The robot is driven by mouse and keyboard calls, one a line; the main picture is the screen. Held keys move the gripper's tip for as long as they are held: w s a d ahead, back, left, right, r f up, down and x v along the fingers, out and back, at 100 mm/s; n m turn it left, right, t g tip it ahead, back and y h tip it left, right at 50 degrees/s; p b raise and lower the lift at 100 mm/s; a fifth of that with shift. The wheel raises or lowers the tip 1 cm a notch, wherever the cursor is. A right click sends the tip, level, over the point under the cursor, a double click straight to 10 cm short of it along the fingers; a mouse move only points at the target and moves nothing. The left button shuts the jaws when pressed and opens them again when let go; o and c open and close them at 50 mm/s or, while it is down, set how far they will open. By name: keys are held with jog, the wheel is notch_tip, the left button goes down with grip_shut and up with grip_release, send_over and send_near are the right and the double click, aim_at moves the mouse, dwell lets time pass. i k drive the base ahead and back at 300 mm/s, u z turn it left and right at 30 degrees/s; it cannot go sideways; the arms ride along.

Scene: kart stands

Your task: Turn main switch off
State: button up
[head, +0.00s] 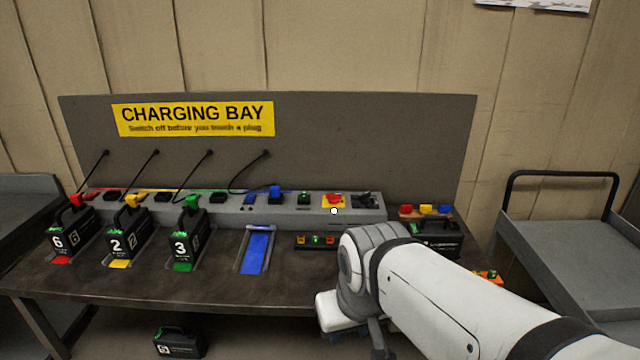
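The main switch (333,200) is a red rotary knob on a yellow plate. It sits on the grey power strip at the back of the bench, right of centre in the head view. Its handle looks roughly crosswise, but it is too small to read its position. A small white dot shows at the front edge below it. My arm comes in from the lower right, and its wrist is in front of and below the switch, apart from it. The fingers of my gripper cannot be made out there.
Black batteries 6 (62,240), 2 (122,240) and 3 (186,240) stand on the bench at left, with cables behind. A blue empty bay (257,252) lies right of them. A small lamp panel (316,240) lies before the switch. A cart (570,245) stands at right.

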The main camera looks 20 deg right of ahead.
aim_at(333, 198)
jog(key=u, duration=0.05)
jog(key=i, duration=1)
jog(key=z, duration=0.05)
